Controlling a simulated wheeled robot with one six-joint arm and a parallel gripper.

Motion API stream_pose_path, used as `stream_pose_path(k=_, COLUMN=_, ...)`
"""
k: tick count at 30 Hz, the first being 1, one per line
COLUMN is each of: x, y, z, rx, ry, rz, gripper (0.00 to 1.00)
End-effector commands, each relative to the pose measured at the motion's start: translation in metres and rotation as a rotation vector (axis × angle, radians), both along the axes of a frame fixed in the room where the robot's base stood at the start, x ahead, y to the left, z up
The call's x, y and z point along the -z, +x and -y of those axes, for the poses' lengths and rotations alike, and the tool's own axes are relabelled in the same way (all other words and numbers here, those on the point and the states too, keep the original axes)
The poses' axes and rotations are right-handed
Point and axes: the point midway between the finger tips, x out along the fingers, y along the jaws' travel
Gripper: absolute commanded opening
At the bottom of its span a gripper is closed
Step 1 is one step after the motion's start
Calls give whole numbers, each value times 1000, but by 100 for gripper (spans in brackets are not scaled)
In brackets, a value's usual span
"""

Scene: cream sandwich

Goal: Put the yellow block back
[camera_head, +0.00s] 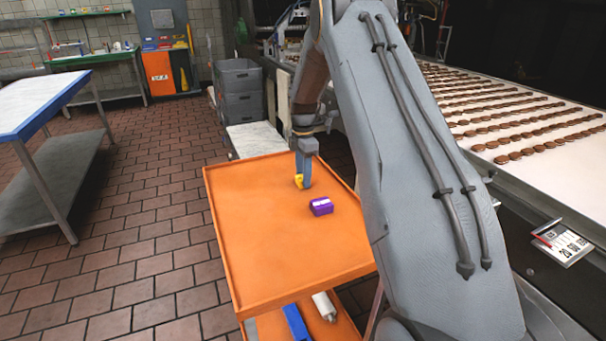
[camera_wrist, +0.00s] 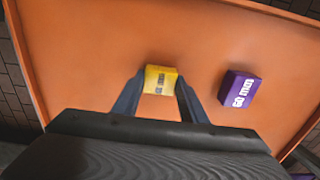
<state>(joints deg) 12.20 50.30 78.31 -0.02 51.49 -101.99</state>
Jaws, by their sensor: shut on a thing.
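The yellow block (camera_wrist: 161,79) is between the two fingers of my gripper (camera_wrist: 158,92) in the wrist view, with dark print on its face. In the head view the yellow block (camera_head: 299,181) shows at the fingertips of my gripper (camera_head: 304,172), over the orange tray top (camera_head: 262,250). My gripper is shut on the yellow block. I cannot tell whether the block touches the tray surface. A purple block (camera_head: 321,206) with white print lies on the tray, to the right of the yellow one, and it also shows in the wrist view (camera_wrist: 239,88).
A lower orange shelf holds a blue item (camera_head: 296,322) and a white bottle-like item (camera_head: 324,306). Grey crates (camera_head: 240,90) stand behind the tray. A conveyor (camera_head: 560,160) with rows of brown biscuits runs at right. The tray's front and left are bare.

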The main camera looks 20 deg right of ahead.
Motion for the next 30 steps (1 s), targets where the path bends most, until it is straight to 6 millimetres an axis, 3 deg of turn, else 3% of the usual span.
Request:
stream_pose_path(k=11, x=5, y=0, z=0, rx=0, ry=0, rz=0, gripper=12)
stream_pose_path(k=12, x=5, y=0, z=0, rx=0, ry=0, rz=1, gripper=43)
stream_pose_path(k=15, x=5, y=0, z=0, rx=0, ry=0, rz=0, gripper=57)
stream_pose_path(k=24, x=3, y=0, z=0, rx=0, ry=0, rz=1, gripper=57)
stream_pose_path(k=30, x=-17, y=2, z=0, rx=0, ry=-1, rz=4, gripper=57)
